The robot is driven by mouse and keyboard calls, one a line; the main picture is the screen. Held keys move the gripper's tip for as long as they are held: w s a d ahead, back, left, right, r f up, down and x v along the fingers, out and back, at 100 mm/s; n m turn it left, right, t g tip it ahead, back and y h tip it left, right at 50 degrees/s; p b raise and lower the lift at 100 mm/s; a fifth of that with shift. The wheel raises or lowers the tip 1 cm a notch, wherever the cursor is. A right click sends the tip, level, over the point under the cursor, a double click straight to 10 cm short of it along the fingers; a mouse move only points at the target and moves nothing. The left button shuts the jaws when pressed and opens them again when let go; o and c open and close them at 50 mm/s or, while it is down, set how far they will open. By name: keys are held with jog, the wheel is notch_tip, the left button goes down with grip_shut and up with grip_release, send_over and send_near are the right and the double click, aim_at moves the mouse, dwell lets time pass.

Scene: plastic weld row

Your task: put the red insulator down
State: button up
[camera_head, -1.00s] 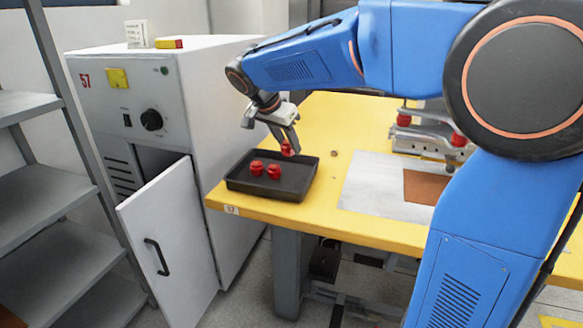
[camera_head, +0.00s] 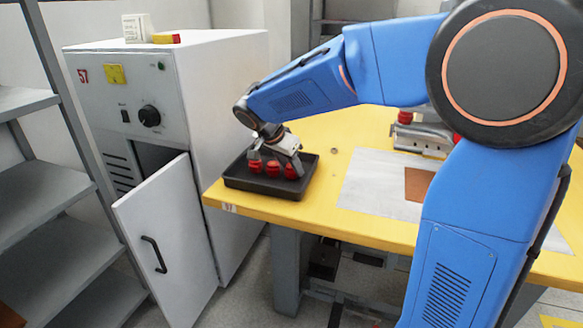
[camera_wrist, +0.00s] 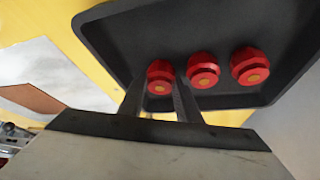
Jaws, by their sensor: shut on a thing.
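My gripper (camera_head: 292,163) is low over the right part of the black tray (camera_head: 262,187). It is shut on a red insulator (camera_head: 290,171), which shows between the two fingers in the wrist view (camera_wrist: 159,74). The held insulator is inside the tray's outline; I cannot tell whether it touches the floor of the tray. A middle red insulator (camera_wrist: 203,70) and an outer red insulator (camera_wrist: 249,66) stand in the tray in a row beside it. A small gap separates the held one from the middle one.
The tray sits on the yellow table (camera_head: 330,205) near its front left corner. A grey-white cabinet (camera_head: 190,110) with an open door (camera_head: 165,240) stands to the left. A white sheet with a brown patch (camera_head: 418,185) lies to the right.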

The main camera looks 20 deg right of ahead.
jog(key=shift+f, duration=0.15)
jog(key=o, duration=0.8)
jog(key=v, duration=1.2)
jog(key=s+d+f+n+y, duration=0.1)
jog(key=s+d+f+n, duration=0.15)
jog(key=s+d, duration=0.4)
jog(key=s+d+f+n+y, duration=0.1)
jog(key=s+d+n+y, duration=0.15)
jog(key=s, duration=0.75)
jog(key=s+d+f+n, duration=0.1)
jog(key=s+f+n, duration=0.2)
jog(key=s, duration=0.3)
jog(key=s+d+f+n+t+y, duration=0.1)
jog(key=s+d+f+n, duration=0.1)
jog(key=s+f, duration=0.4)
jog(key=shift+s+n, duration=0.6)
jog(key=shift+s, duration=0.2)
jog(key=shift+y, duration=0.25)
